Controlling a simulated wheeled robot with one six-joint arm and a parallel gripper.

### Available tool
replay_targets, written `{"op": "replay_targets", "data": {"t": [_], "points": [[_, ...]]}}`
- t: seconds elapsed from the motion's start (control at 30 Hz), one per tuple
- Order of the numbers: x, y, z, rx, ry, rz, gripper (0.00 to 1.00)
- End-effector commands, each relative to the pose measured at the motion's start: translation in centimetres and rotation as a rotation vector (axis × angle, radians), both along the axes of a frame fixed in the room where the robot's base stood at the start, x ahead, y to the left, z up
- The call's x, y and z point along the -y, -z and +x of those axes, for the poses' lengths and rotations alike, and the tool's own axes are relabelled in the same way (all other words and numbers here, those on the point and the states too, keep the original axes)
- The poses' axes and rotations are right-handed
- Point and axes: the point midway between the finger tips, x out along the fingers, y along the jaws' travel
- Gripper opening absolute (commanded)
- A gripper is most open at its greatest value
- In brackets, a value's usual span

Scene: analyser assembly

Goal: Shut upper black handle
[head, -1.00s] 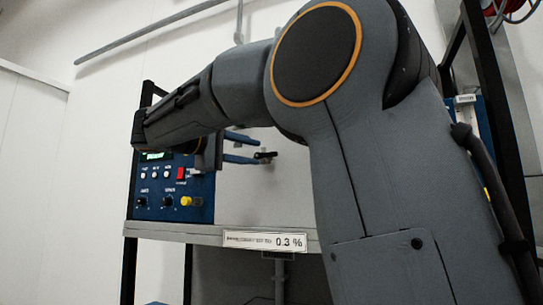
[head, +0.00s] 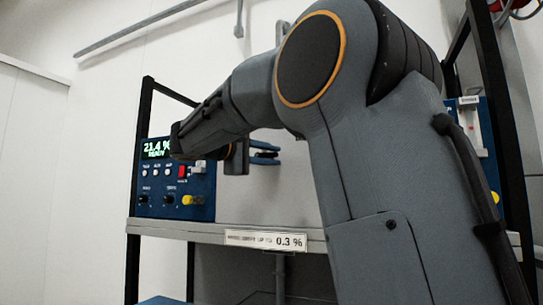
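My gripper (head: 265,153) shows as two blue fingers beyond the end of my grey arm, in front of the pale panel of the analyser. The fingers stand one above the other with a narrow dark band between them. The black handle was visible at this spot earlier. Now I cannot make it out clearly, and the dark band may be part of it. Whether the fingers are clamped on it or only around it is not clear.
A blue control unit (head: 176,205) with a green display, buttons and a yellow knob stands at the left of the shelf (head: 175,230). A label (head: 266,240) sits on the shelf edge. Black frame posts (head: 138,165) flank the rack. Another blue unit (head: 488,140) is at right.

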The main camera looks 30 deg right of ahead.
Motion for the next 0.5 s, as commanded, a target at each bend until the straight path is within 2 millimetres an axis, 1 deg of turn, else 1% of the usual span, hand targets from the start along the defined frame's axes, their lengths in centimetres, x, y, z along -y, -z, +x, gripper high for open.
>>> {"op": "replay_targets", "data": {"t": [0.03,0.1,0.13,0.5], "points": [[-0.02,0.00,-0.01,0.000,0.000,0.000,0.13],[-0.02,0.00,-0.01,0.000,0.000,0.000,0.01],[-0.03,0.00,-0.01,0.000,0.000,0.000,0.00],[-0.05,0.39,0.05,0.038,-0.001,0.029,0.00]]}}
